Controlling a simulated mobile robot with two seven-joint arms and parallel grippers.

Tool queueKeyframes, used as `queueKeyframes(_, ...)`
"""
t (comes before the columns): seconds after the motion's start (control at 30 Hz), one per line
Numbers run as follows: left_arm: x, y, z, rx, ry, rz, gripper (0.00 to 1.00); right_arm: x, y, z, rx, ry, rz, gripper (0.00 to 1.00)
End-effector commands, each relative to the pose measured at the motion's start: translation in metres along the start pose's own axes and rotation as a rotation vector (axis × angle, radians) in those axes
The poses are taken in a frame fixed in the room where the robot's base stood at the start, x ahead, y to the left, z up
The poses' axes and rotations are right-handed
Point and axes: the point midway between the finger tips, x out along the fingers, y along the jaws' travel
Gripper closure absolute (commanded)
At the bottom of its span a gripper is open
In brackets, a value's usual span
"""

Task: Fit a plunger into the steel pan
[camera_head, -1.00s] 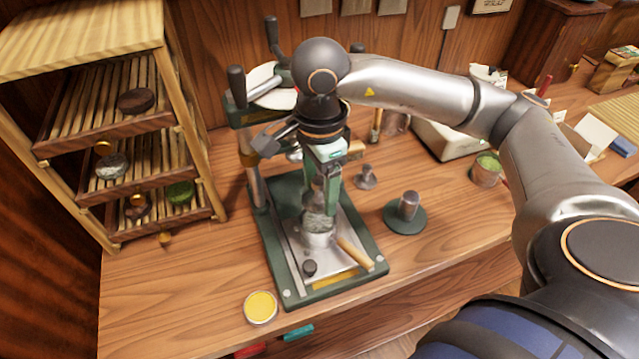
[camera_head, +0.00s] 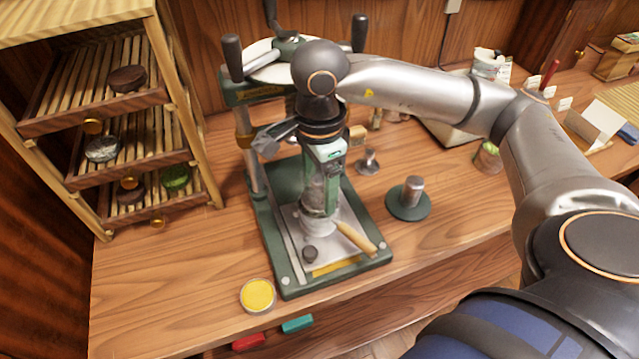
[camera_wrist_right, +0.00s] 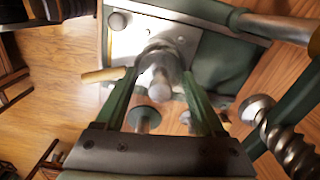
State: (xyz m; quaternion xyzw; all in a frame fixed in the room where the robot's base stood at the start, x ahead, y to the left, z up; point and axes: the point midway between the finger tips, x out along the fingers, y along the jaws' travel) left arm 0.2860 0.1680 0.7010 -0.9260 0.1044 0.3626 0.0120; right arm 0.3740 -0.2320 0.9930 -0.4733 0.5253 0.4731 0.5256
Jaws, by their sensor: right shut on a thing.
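The steel pan (camera_head: 322,229) sits on the plate of the green press (camera_head: 283,265), its wooden handle (camera_head: 357,238) pointing to the front right. My right gripper (camera_head: 318,207) points down directly over the pan, its fingers around a grey metal plunger. In the right wrist view the plunger's round stem (camera_wrist_right: 160,88) stands between the two fingers (camera_wrist_right: 162,98), in line with the pan (camera_wrist_right: 165,48). How deep its lower end sits in the pan is hidden. A plunger on a green disc (camera_head: 409,203) and a smaller one (camera_head: 368,163) stand to the right. My left gripper is not in view.
The press column (camera_head: 250,150) and crossbar with handles stand close behind and left of my right gripper. A yellow tin (camera_head: 258,295) is at the front left. A wooden rack (camera_head: 165,110) with tea cakes stands left. The front right tabletop is clear.

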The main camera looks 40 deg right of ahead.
Motion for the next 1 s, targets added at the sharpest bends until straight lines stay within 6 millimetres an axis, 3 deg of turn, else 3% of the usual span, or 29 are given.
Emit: queueKeyframes(1.0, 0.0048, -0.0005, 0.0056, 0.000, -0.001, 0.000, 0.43, 0.0016, 0.0000, 0.0001, 0.000, 0.000, -0.001, 0.94)
